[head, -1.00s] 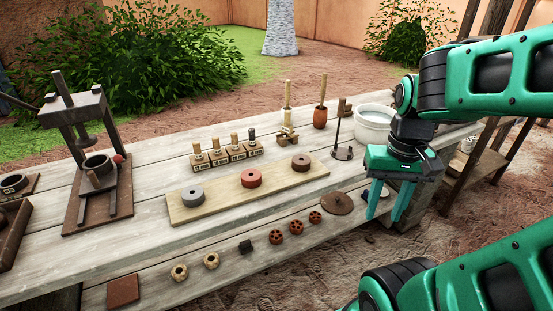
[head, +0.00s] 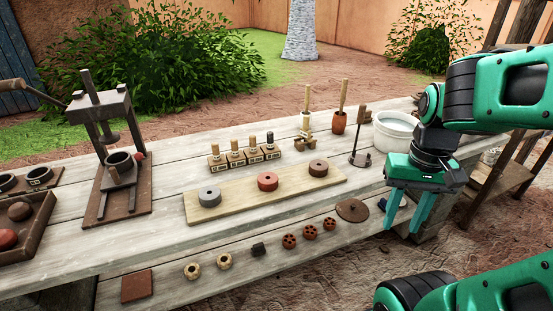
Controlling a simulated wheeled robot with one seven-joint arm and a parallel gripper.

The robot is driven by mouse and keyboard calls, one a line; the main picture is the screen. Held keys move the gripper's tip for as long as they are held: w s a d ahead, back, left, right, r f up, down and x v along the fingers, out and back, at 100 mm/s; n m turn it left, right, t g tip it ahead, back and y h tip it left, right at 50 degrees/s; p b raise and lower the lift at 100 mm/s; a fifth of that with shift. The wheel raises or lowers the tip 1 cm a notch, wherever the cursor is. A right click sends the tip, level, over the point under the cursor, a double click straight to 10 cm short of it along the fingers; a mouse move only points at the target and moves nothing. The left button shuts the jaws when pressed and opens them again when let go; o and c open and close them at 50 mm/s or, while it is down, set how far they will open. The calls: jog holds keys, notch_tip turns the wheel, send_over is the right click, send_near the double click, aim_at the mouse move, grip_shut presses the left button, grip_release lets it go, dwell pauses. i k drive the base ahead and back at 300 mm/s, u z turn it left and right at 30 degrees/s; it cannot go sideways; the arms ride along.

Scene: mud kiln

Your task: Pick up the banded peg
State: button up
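Several small pegs stand upright in a row of labelled wooden blocks (head: 236,161) at the middle of the workbench. Their tops are pale to tan, and the rightmost peg (head: 270,139) looks darker. They are too small for me to tell which is the banded peg. My gripper (head: 405,217) points down at the bench's right end, with its two green fingers apart and nothing between them. It is well to the right of the pegs and touches none of them.
A pale board (head: 238,200) carrying grey, red and brown discs lies in front of the pegs. A dark press (head: 116,165) stands at left. A post stand (head: 360,140) and white bucket (head: 394,130) stand between pegs and arm. Small wheels lie along the front edge.

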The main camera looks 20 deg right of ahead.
aim_at(234, 142)
jog(key=u, duration=0.3)
jog(key=i, duration=0.85)
jog(key=u, duration=0.3)
